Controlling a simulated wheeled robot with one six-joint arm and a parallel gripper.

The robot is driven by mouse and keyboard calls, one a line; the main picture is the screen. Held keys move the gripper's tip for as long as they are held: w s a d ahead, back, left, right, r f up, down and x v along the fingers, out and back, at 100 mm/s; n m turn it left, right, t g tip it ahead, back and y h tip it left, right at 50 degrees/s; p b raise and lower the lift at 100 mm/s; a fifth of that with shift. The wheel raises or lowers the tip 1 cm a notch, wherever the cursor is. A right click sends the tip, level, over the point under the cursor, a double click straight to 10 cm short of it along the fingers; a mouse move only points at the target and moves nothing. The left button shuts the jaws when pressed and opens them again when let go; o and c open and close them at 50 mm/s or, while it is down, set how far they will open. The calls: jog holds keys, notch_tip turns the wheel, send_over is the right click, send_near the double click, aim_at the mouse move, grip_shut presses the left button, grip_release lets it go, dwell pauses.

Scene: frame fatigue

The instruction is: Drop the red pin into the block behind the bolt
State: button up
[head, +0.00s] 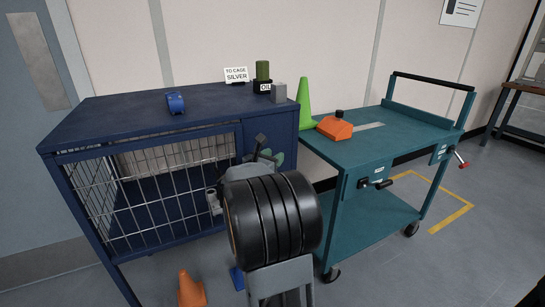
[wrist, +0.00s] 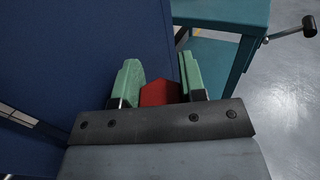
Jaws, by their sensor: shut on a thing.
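The red pin (wrist: 158,93) shows in the wrist view as a red piece between the green finger pads of my gripper (wrist: 160,75). My gripper is shut on it. The pin's lower part is hidden by the gripper body. In the head view my gripper (head: 267,156) is at the right front of the blue cage cabinet (head: 130,118), mostly behind my arm, and the pin is not visible there. I cannot make out the bolt or the block behind it for sure; a small grey cylinder (head: 212,200) shows beside my arm at the cage front.
A teal cart (head: 350,148) stands right of the cabinet, with a black-gripped lever (head: 377,184) and a red-tipped lever (head: 461,160). An orange item (head: 335,128) lies on it. A green cone (head: 304,105) stands behind. An orange cone (head: 190,288) is on the floor.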

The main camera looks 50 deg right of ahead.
jog(key=shift+f, duration=0.2)
jog(key=o, duration=0.9)
jog(key=shift+a, duration=0.1)
jog(key=a, duration=0.4)
jog(key=s+a+p, duration=0.1)
jog(key=a, duration=0.4)
jog(key=s+a, duration=0.1)
jog(key=a, duration=0.3)
jog(key=shift+a+p, duration=0.25)
jog(key=shift+p, duration=0.1)
jog(key=shift+f, duration=0.1)
